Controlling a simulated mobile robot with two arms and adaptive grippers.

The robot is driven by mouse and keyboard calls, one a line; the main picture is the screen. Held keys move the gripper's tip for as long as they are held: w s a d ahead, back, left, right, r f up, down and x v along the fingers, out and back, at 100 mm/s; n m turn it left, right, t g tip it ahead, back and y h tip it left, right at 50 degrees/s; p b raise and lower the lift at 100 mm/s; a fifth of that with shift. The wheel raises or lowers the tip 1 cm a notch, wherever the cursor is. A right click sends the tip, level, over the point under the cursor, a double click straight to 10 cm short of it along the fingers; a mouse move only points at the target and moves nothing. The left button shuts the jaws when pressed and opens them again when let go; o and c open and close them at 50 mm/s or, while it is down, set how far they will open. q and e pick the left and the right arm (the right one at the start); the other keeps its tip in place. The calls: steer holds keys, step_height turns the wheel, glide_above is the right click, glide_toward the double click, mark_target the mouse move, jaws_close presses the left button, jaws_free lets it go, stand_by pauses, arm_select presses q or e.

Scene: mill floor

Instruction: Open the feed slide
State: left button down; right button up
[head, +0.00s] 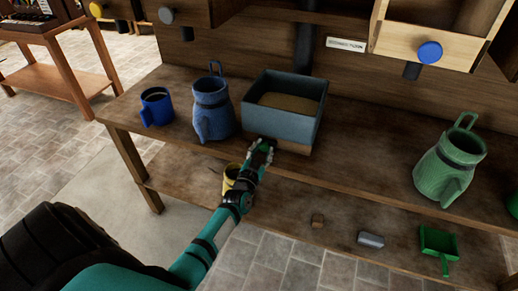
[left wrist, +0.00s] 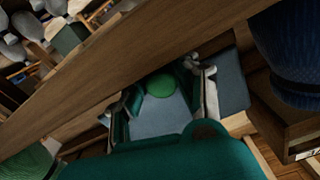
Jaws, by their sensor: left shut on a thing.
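A blue-grey open-topped box (head: 282,122) with grain-like stuff inside stands on the upper bench board. A pale wooden strip (head: 288,146) shows under its front edge. My left gripper (head: 264,147) is at the box's lower front, left of that strip. In the left wrist view, its fingers (left wrist: 160,98) are on either side of a round green knob (left wrist: 160,85), against a blue-grey face. The gripper is shut on this knob. The knob is mostly hidden by the gripper in the head view. I cannot tell how far any slide is drawn out. My right gripper is not in view.
A blue mug (head: 157,106) and blue jug (head: 212,108) stand left of the box; a green jug (head: 449,165) stands right. A wooden unit with a blue knob (head: 430,52) hangs above. A yellow mug (head: 231,178) is beside my arm. Small items, including a green scoop (head: 438,241), lie on the lower shelf.

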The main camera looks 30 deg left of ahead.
arm_select(q)
steer(key=d, duration=0.2)
steer(key=w+d, duration=0.1)
steer(key=d, duration=0.2)
steer(key=shift+w+d+p, duration=0.15)
steer(key=shift+d+p, duration=0.05)
steer(key=shift+p, duration=0.15)
steer(key=shift+a, duration=0.1)
steer(key=c, duration=0.9)
jaws_free()
steer(key=shift+c, duration=0.2)
steer(key=v, duration=1.2)
steer(key=shift+f, duration=0.1)
